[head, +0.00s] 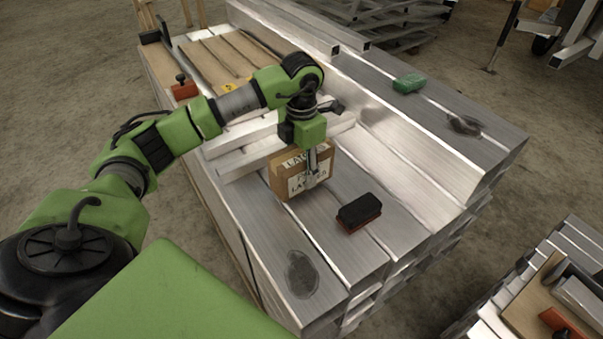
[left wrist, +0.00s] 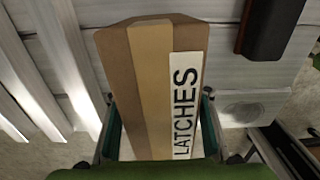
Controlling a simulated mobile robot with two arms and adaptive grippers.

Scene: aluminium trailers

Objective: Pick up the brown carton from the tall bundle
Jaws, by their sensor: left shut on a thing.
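The brown carton (head: 301,173) has a white label reading LATCHES and stands on the lower aluminium profiles of the bundle (head: 262,232). My left gripper (head: 312,176) comes down on it from above and is shut on it. In the left wrist view the carton (left wrist: 148,85) fills the middle, with tan tape along it, between the fingers of my left gripper (left wrist: 158,128). I cannot tell whether the carton is clear of the profiles under it. My right gripper is not in view.
A dark brush-like block with a reddish base (head: 359,212) lies just right of the carton. A green block (head: 409,83) lies on the taller stack of profiles behind. Loose white bars (head: 240,158) lie left of the carton. An orange-red object (head: 184,88) sits at the far left.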

